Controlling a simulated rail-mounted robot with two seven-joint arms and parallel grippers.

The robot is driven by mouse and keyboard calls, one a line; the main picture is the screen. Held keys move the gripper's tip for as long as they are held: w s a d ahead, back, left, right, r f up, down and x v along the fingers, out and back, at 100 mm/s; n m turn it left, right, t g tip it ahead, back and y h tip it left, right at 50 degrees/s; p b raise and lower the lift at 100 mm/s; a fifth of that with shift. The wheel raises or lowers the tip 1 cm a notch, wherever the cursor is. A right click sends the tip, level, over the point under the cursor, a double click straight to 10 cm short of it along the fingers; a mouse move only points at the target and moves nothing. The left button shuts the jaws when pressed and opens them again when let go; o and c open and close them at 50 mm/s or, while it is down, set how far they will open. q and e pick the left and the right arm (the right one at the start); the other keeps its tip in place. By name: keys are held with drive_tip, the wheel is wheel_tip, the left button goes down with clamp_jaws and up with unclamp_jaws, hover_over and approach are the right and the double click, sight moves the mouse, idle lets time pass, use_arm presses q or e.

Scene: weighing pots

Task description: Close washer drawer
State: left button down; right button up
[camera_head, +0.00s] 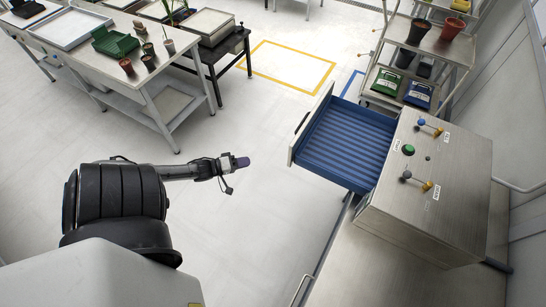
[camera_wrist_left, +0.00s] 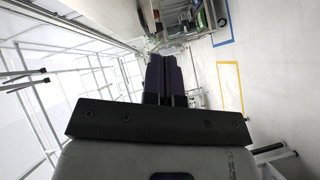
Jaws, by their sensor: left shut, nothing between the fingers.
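The washer (camera_head: 440,170) is a steel cabinet with knobs and a green button on top, at the right of the head view. Its blue ribbed drawer (camera_head: 345,140) is pulled out to the left, open and empty, with a pale front panel (camera_head: 310,124). My left gripper (camera_head: 242,162) is left of that panel, clearly apart from it, pointing right. Its dark fingers (camera_wrist_left: 163,76) are together in the left wrist view, with nothing between them. I cannot make out the drawer in the left wrist view. My right gripper is not in view.
A trolley (camera_head: 430,50) with pots and green and blue bags stands behind the washer. A white workbench (camera_head: 100,55) with pots and trays stands at the upper left. A yellow floor frame (camera_head: 290,88) lies beyond. The floor between gripper and drawer is clear.

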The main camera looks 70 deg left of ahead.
use_arm(q)
drive_tip(key=w+d+r+n+t, duration=0.1)
drive_tip(key=w+d, duration=0.1)
drive_tip(key=w, duration=0.4)
drive_tip(key=w+d+r+n+h, duration=0.1)
drive_tip(key=w+d+n, duration=0.1)
drive_tip(key=w, duration=0.4)
drive_tip(key=shift+w+d+r+n+t, duration=0.3)
drive_tip(key=shift+w+d+t, duration=0.1)
drive_tip(key=shift+d, duration=0.35)
drive_tip(key=shift+d, duration=0.1)
